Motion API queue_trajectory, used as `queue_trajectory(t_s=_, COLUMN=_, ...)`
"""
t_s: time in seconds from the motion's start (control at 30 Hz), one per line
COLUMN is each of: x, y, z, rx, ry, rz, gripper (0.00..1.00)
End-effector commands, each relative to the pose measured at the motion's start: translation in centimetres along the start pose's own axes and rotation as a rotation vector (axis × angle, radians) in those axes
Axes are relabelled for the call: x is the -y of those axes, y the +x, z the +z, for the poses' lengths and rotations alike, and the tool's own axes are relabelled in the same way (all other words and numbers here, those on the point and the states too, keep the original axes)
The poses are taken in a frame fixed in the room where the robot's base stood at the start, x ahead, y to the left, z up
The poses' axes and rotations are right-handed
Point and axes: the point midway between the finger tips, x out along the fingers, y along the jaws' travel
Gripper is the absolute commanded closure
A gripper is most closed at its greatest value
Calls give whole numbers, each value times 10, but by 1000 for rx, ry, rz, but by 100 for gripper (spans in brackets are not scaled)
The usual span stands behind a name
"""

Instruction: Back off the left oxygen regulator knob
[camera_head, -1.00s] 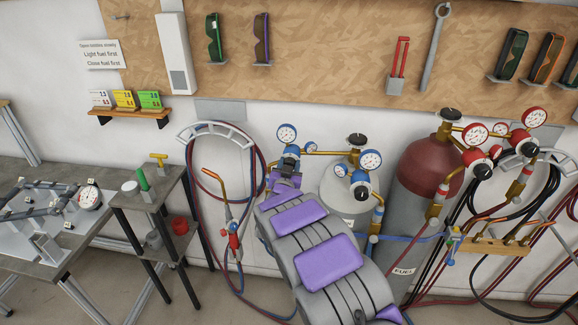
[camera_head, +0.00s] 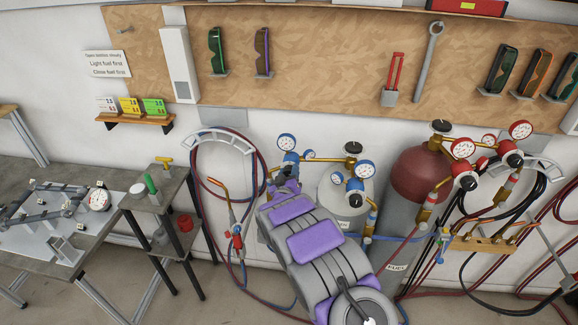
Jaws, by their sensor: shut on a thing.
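The left oxygen regulator is blue, with a blue-rimmed gauge (camera_head: 286,142) on top and a smaller gauge beside it. It sits at the left end of the brass pipe (camera_head: 329,158) from the grey oxygen cylinder (camera_head: 334,192). My gripper (camera_head: 287,170), at the far end of my grey and purple arm, is shut at the front of this regulator, on its knob. The jaws and arm hide most of the knob, so its turn cannot be read. The right oxygen regulator (camera_head: 356,185) shows its dark knob and two gauges, apart from my gripper.
A red-topped fuel cylinder (camera_head: 419,172) with red regulators stands at right. A hose hanger (camera_head: 221,136) and torch (camera_head: 238,241) hang at left. A small shelf stand (camera_head: 164,186) and a workbench (camera_head: 30,243) are further left. Hoses trail on the floor.

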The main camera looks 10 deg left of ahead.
Motion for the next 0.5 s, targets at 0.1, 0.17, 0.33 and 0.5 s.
queue_trajectory(t_s=0.1, x=0, y=0, z=-6, rx=-5, ry=-108, rz=-3, gripper=86)
queue_trajectory(t_s=0.17, x=0, y=0, z=-6, rx=-5, ry=-166, rz=-4, gripper=86)
queue_trajectory(t_s=0.33, x=2, y=-1, z=-4, rx=-5, ry=-329, rz=-6, gripper=86)
queue_trajectory(t_s=0.5, x=3, y=-1, z=-3, rx=-5, ry=-490, rz=-7, gripper=86)
